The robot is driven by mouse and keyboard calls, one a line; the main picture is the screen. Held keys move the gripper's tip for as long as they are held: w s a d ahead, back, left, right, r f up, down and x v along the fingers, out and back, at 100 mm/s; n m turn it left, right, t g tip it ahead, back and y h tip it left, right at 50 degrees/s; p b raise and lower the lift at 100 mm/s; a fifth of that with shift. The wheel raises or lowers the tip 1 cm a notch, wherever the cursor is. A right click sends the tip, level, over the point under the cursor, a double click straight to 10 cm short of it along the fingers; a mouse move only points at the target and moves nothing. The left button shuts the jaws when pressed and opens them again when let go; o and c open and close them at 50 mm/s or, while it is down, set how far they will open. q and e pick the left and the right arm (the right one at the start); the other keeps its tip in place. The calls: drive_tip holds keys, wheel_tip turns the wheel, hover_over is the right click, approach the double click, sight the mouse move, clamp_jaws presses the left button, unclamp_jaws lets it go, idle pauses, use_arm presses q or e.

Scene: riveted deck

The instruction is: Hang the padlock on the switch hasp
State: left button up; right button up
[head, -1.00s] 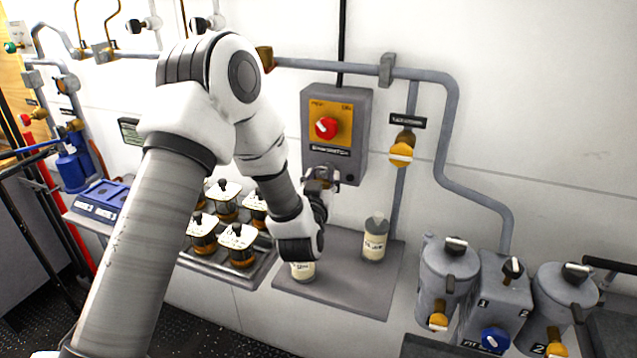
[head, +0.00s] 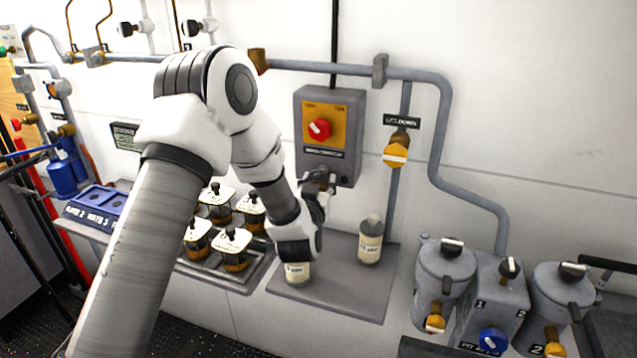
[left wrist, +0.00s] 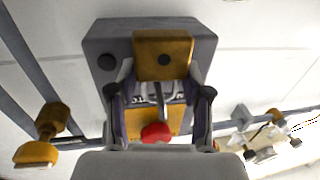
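The grey switch box (head: 345,150) is on the wall, with an orange plate and a red knob (head: 319,128). My left gripper (head: 319,181) is just below and in front of the box's lower edge. In the left wrist view the box is upside down, and the brass padlock (left wrist: 163,50) shows between the fingers of my left gripper (left wrist: 160,95). They appear shut on its body. Its grey shackle points toward the red knob side. The hasp cannot be made out, so I cannot tell whether the shackle passes through it. My right gripper is not in view.
A grey shelf (head: 340,300) below the box holds a labelled bottle (head: 370,242) and another partly behind my gripper. A tray of lidded jars (head: 230,245) is left. An orange valve handle (head: 396,152) and pipe are right of the box. Grey canisters (head: 445,275) stand lower right.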

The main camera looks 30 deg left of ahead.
use_arm(q)
drive_tip(key=o, duration=0.4)
drive_tip(key=shift+s, duration=0.1)
drive_tip(key=v, duration=1.2)
drive_tip(key=s+d+f+m+g+h, duration=0.1)
drive_tip(key=s+d+f+g+h, duration=0.2)
drive_tip(key=f, duration=0.9)
drive_tip(key=s+d+f+m+g+h, duration=0.1)
drive_tip(key=s+f+m+g, duration=0.3)
drive_tip(key=f, duration=0.8)
drive_tip(key=s+d+f+g+h, duration=0.1)
drive_tip(key=s+d+f+g, duration=0.1)
drive_tip(key=s, duration=0.5)
drive_tip(key=s+d+f+g+h, duration=0.1)
drive_tip(key=s+d+f+g, duration=0.1)
drive_tip(key=s+f+g, duration=0.2)
drive_tip(key=s+d+f+g+h, duration=0.1)
drive_tip(key=s+f+g, duration=0.2)
drive_tip(key=s+f, duration=0.3)
drive_tip(key=shift+s+d+f+n+g, duration=0.1)
drive_tip(key=shift+s+d+n+g, duration=0.1)
drive_tip(key=shift+s, duration=0.8)
drive_tip(key=shift+s+d+n+g, duration=0.1)
drive_tip(key=shift+s+d+n, duration=0.1)
drive_tip(key=shift+s, duration=0.75)
